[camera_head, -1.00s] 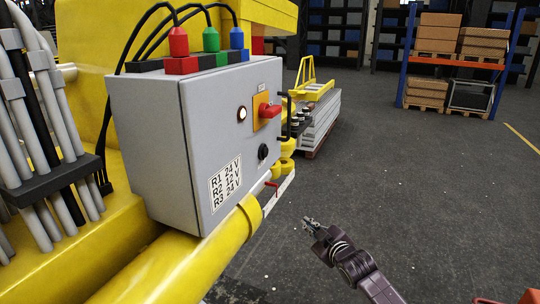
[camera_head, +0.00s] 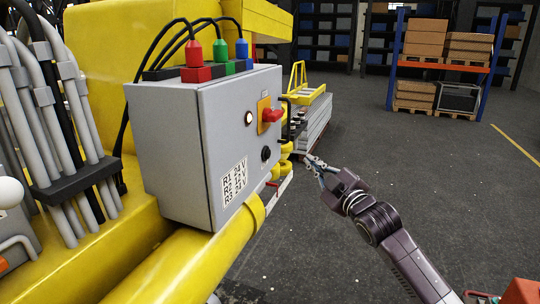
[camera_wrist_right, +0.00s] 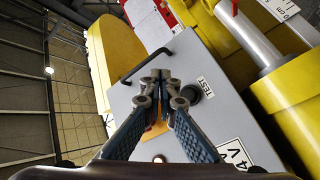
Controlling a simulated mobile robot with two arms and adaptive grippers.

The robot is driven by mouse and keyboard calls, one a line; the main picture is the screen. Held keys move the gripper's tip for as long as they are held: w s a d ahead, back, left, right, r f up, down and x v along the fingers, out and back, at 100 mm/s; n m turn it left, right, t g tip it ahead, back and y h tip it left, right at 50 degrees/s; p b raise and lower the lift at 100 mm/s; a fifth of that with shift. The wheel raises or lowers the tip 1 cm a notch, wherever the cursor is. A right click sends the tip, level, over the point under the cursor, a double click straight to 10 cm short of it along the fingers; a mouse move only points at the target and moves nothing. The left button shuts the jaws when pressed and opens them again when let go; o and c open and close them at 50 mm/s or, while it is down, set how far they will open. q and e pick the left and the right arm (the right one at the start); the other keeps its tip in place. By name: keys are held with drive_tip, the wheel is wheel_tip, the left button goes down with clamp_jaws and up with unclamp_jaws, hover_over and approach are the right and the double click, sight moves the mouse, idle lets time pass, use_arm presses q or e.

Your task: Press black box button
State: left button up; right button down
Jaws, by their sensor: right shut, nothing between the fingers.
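A grey control box (camera_head: 170,150) is fixed to the yellow machine. Its front panel carries a round black button (camera_head: 266,154), with a lit white lamp (camera_head: 249,118) and a red rotary switch (camera_head: 271,115) on a yellow plate above it. In the right wrist view the black button (camera_wrist_right: 191,93) sits beside a TEST label, just right of the fingertips. My right gripper (camera_head: 311,162) is shut and empty, right of the button in the head view and apart from the panel. In the wrist view its closed fingertips (camera_wrist_right: 160,77) partly cover the panel. My left gripper is not seen.
A black handle (camera_head: 287,118) stands out from the panel's right edge. Plugs with black cables (camera_head: 194,52) rise from the box top. A yellow cylinder (camera_head: 200,258) runs below the box. The floor to the right is open, with a shelf (camera_head: 440,68) farther back.

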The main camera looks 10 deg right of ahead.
sight(267, 153)
drive_tip(key=w+a+b, duration=0.1)
drive_tip(key=w+a, duration=0.3)
drive_tip(key=a, duration=0.3)
drive_tip(key=shift+w+a, duration=0.25)
drive_tip(key=shift+w, duration=0.15)
drive_tip(key=shift+w+a, duration=0.1)
idle(1.3)
drive_tip(key=shift+w+a, duration=0.15)
drive_tip(key=shift+a, duration=0.1)
drive_tip(key=shift+w+a, duration=0.25)
drive_tip(key=shift+a, duration=0.15)
idle(0.9)
idle(0.4)
drive_tip(key=shift+s+d+p, duration=0.45)
drive_tip(key=shift+s+d, duration=0.05)
drive_tip(key=shift+d, duration=0.2)
